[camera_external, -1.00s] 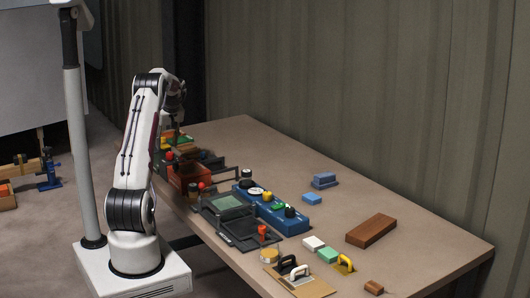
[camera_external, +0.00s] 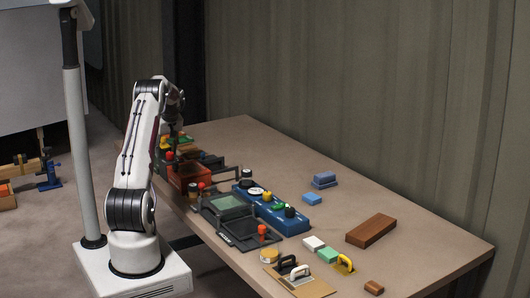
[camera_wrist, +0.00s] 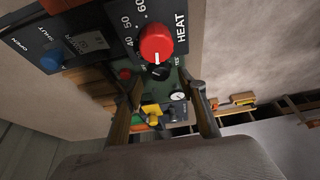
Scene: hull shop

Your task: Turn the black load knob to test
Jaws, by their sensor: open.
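In the wrist view a black knob (camera_wrist: 160,72) with a pale mark sits on a green panel (camera_wrist: 142,92), partly hidden behind a large red knob. Lettering beside it on the right looks like part of "TEST". My gripper (camera_wrist: 165,88) is open, with one finger on each side of the view and the black knob appearing between the tips. I cannot tell how far the tips are from the knob, and nothing is held. In the external view my gripper (camera_external: 174,129) is over the far left end of the table, where the knob cannot be made out.
The red HEAT knob (camera_wrist: 155,43) and a blue OPEN/SHUT knob (camera_wrist: 51,61) are near the fingers, with a round gauge (camera_wrist: 179,97) below. A red-brown box (camera_external: 188,176) and a blue control box (camera_external: 276,211) stand on the table (camera_external: 400,218).

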